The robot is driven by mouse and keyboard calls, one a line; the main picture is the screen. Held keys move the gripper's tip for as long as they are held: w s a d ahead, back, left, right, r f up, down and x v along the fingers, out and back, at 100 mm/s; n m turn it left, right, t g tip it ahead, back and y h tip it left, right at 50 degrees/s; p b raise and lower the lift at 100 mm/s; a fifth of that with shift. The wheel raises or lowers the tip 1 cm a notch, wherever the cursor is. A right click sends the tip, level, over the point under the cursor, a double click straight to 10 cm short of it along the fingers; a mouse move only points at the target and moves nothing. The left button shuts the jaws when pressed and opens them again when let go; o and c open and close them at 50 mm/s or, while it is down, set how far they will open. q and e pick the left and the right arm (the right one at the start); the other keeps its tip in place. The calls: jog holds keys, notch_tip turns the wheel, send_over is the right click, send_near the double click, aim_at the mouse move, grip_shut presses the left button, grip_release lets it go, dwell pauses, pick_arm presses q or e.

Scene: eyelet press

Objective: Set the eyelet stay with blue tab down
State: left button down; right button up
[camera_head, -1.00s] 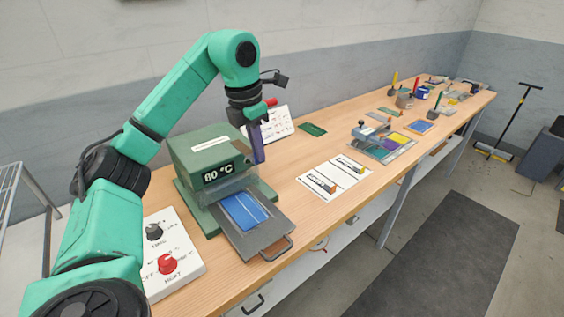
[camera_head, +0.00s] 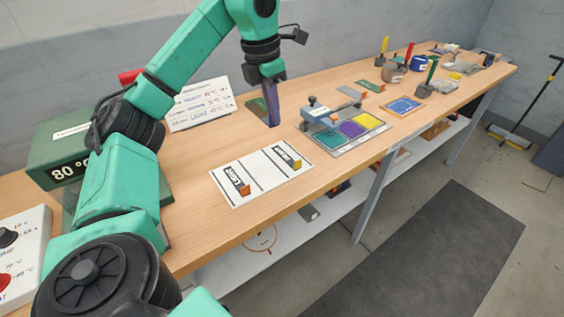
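My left gripper (camera_head: 271,108) points down over the bench, right of the white sign card and behind the white mat. Its purple fingers show edge-on, so I cannot tell whether they are apart or hold anything. I cannot make out an eyelet stay with a blue tab. My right gripper is out of view.
A tray (camera_head: 378,141) with teal, purple and yellow fields lies right of the mat, a clamp-like device (camera_head: 318,113) at its back. A blue panel (camera_head: 404,105) lies beyond. The green heater (camera_head: 62,150) stands left, partly behind my arm. Bare bench lies left of the mat.

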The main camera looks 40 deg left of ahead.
pick_arm(q)
jog(key=f+b, duration=0.2)
jog(key=f, duration=0.3)
jog(key=f+b, duration=0.1)
jog(key=f, duration=0.5)
jog(key=s+f+b, duration=0.1)
jog(key=f+b, duration=0.1)
jog(key=f, duration=0.4)
jog(key=shift+s+a+f+b, duration=0.1)
jog(key=shift+a+f+b, duration=0.1)
jog(key=shift+f+b, duration=0.1)
jog(key=shift+w+f, duration=0.2)
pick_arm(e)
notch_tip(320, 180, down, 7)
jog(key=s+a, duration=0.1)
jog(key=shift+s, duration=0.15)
pick_arm(q)
jog(key=shift+f, duration=0.15)
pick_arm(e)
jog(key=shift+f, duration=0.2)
pick_arm(q)
jog(key=c, duration=1)
grip_release()
jog(key=shift+c, duration=0.2)
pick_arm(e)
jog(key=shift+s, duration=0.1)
